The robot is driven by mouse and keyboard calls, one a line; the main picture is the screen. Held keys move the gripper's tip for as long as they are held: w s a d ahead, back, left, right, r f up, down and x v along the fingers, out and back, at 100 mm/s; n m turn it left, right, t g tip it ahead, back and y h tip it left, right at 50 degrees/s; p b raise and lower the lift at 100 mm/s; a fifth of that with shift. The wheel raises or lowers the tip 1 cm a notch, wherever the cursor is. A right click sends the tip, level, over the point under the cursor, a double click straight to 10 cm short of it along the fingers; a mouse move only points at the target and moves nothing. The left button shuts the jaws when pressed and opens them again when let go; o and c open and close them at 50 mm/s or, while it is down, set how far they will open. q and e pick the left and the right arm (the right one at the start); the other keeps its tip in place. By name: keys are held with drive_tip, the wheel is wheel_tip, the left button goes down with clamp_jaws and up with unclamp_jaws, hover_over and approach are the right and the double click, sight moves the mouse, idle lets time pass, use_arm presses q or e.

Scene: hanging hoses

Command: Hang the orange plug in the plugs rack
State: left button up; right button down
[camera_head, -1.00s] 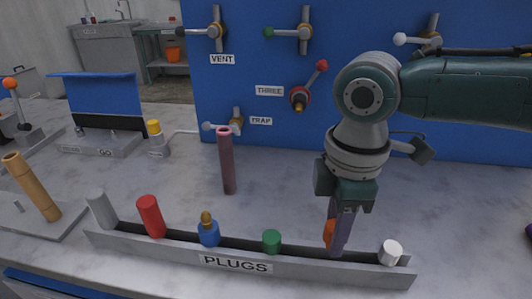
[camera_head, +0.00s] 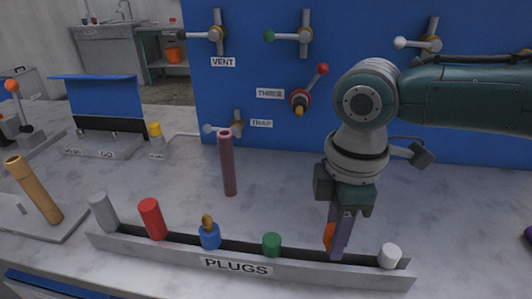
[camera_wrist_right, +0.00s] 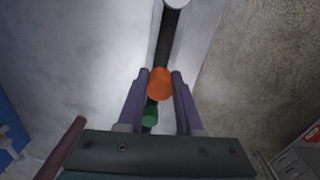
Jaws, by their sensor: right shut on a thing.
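The orange plug (camera_head: 328,236) is between the fingers of my right gripper (camera_head: 338,252), over the plugs rack (camera_head: 180,259) between the green plug (camera_head: 271,245) and the white plug (camera_head: 389,256). The right wrist view also shows the orange plug (camera_wrist_right: 159,84) between the two fingertips of the right gripper (camera_wrist_right: 159,77), with the rack's dark slot (camera_wrist_right: 170,45) behind it. The fingers hide most of the plug in the head view. I cannot tell whether its lower end is seated in the rack. My left gripper is not in view.
The rack also holds a grey plug (camera_head: 103,212), a red plug (camera_head: 151,219) and a blue plug (camera_head: 209,235). A pinkish upright tube (camera_head: 227,165) stands behind the rack. A blue panel (camera_head: 260,60) with valves rises at the back. The counter right of the rack is mostly clear.

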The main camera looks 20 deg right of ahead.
drive_tip(key=shift+p, duration=0.55)
idle(0.6)
drive_tip(key=shift+f+b, duration=0.4)
drive_tip(key=shift+f, duration=0.15)
drive_tip(key=shift+f+b, duration=0.65)
drive_tip(key=shift+f, duration=0.3)
drive_tip(key=shift+c, duration=2.4)
unclamp_jaws()
drive_tip(key=shift+r, duration=0.1)
wheel_tip(320, 180, up, 10)
drive_tip(key=shift+f+p, duration=0.1)
drive_tip(key=shift+p, duration=0.9)
